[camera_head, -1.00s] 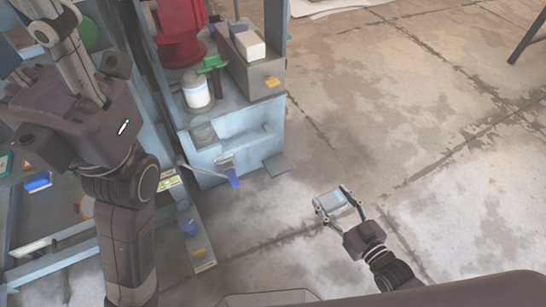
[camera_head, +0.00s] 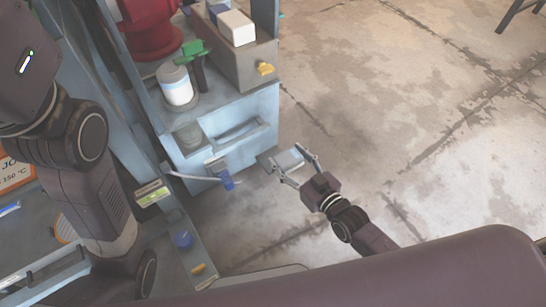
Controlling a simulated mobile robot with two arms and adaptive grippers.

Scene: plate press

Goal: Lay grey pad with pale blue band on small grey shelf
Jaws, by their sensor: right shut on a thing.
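My right gripper (camera_head: 290,164) is shut on the grey pad with the pale blue band (camera_head: 287,159), with a finger on either side of it. The small grey shelf (camera_head: 265,160) juts from the lower right side of the pale blue machine. The pad overlaps the shelf's right part in the head view and hides some of it. I cannot tell whether the pad touches the shelf or is above it. My left arm is at the left, but its gripper is out of the picture.
The pale blue machine (camera_head: 238,112) carries a white jar (camera_head: 175,85), a grey box (camera_head: 245,62) and a green-handled part (camera_head: 193,48). Bare concrete floor (camera_head: 400,110) lies open to the right.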

